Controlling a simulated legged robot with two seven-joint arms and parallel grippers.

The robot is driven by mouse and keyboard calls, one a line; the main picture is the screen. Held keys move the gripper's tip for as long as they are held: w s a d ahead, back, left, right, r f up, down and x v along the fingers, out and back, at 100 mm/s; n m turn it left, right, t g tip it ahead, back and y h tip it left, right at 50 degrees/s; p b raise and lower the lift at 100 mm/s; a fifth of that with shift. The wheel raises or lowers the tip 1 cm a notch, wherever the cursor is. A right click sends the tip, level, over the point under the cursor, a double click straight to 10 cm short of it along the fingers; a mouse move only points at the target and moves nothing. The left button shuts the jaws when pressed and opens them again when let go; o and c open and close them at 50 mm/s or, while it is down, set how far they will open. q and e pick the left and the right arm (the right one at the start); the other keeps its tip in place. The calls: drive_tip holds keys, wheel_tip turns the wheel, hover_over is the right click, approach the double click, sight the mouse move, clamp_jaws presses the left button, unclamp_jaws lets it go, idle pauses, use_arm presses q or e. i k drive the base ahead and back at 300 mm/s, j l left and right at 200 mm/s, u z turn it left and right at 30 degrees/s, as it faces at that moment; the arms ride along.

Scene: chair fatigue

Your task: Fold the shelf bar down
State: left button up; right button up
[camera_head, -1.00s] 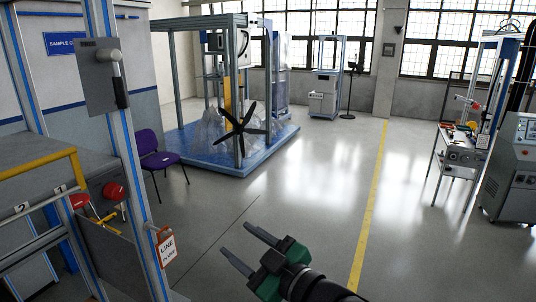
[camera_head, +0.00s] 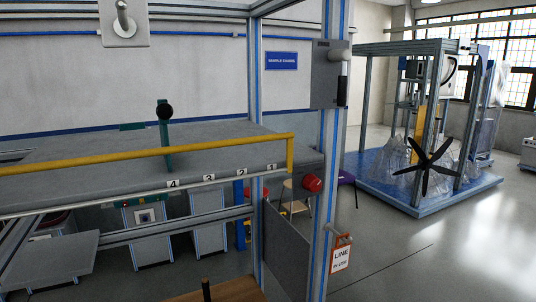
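The yellow shelf bar (camera_head: 150,152) runs across the grey shelf (camera_head: 225,143), from the left edge of the view to the right end. There it bends down in a short leg (camera_head: 290,155) to the shelf's front corner. The bar stands raised above the front rail (camera_head: 130,187), which carries number tags 4, 3, 2 and 1. The left end of the bar is out of view. Neither of my grippers shows in this view.
A red button (camera_head: 311,183) sits at the shelf's right end, beside a metal post (camera_head: 328,130). An orange-edged tag (camera_head: 341,254) hangs there. Open floor (camera_head: 420,260) lies to the right.

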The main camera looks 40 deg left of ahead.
sight(52, 165)
drive_tip(key=k+j+u, duration=0.1)
drive_tip(key=u, duration=1.6)
drive_tip(key=k+j, duration=0.3)
drive_tip(key=z, duration=0.05)
